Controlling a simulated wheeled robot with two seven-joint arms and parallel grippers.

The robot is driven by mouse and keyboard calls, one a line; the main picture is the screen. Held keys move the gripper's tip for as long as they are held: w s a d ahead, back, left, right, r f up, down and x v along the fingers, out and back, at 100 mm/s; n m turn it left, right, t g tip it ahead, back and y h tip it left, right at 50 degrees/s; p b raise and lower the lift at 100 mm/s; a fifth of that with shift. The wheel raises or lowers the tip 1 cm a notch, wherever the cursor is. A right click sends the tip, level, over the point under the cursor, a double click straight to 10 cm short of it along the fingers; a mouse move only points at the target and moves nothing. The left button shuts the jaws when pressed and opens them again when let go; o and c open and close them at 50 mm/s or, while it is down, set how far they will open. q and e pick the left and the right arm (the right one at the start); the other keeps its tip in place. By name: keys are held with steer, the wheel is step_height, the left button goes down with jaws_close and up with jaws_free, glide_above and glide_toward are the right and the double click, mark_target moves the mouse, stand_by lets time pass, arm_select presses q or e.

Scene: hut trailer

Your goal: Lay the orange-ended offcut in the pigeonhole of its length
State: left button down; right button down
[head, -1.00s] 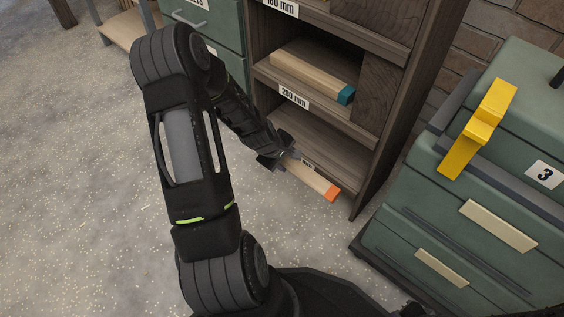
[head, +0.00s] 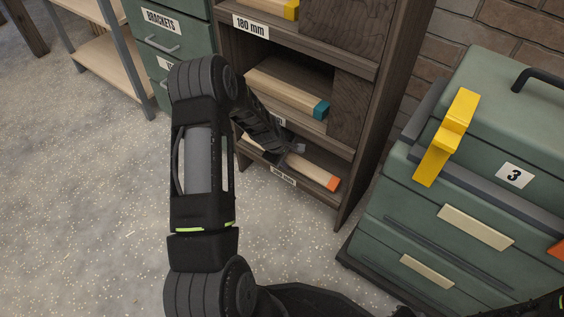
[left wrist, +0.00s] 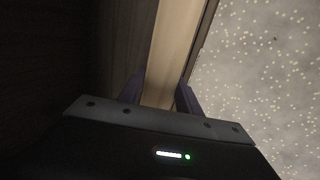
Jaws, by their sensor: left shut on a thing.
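The orange-ended offcut (head: 315,172) is a pale wooden bar with an orange end. It lies lengthwise in the mouth of the lowest pigeonhole, close to the front edge. My left gripper (head: 294,150) is shut on it, and its hand hides part of the bar. In the left wrist view the fingers (left wrist: 160,95) stand on both sides of the pale bar (left wrist: 172,50). I cannot tell whether the bar touches the shelf floor. The lowest label (head: 283,176) is too small to read. My right gripper is not in view.
A teal-ended offcut (head: 290,93) lies in the pigeonhole above. A yellow-ended one (head: 291,9) lies above the "180 mm" label (head: 251,26). A green toolbox (head: 440,225) with a yellow piece (head: 446,138) stands at right. Green drawers (head: 168,48) stand at left.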

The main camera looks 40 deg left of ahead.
arm_select(q)
steer(key=shift+w, duration=0.95)
steer(key=shift+s+f+b, duration=0.1)
steer(key=shift+f+b, duration=0.65)
steer(key=shift+f, duration=0.15)
steer(key=c, duration=0.9)
jaws_free()
steer(key=shift+o, duration=0.8)
steer(key=shift+s, duration=0.1)
steer(key=shift+s+f, duration=0.2)
steer(key=shift+r, duration=0.1)
